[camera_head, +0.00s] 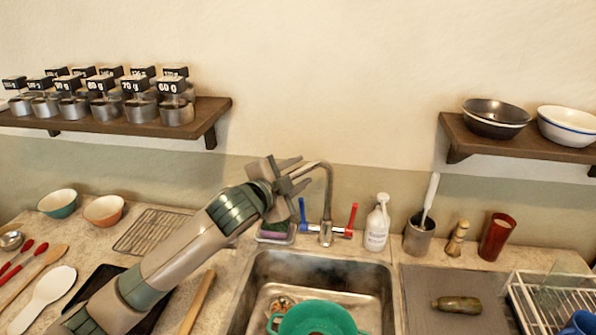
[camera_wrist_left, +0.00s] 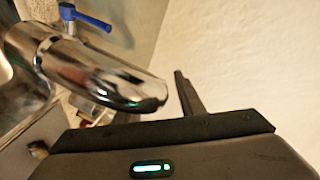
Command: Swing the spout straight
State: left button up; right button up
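The chrome tap stands behind the sink, and its curved spout (camera_head: 327,185) rises from the base and bends over to the left. My left gripper (camera_head: 297,173) is at the spout's left end, with its fingers spread apart and the spout's end near the gap between them. The gripper hides the spout's tip in the head view. In the left wrist view the shiny spout (camera_wrist_left: 95,75) reaches toward one dark finger (camera_wrist_left: 188,95); I cannot tell whether they touch. My right gripper is not in view.
The tap has a blue handle (camera_head: 303,210) and a red handle (camera_head: 352,217). A white soap bottle (camera_head: 377,228) stands to its right, and a sponge tray (camera_head: 276,237) to its left. A green colander (camera_head: 318,319) sits in the sink (camera_head: 262,270). Shelves (camera_head: 215,112) hang on both sides.

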pick_arm(q)
grip_shut()
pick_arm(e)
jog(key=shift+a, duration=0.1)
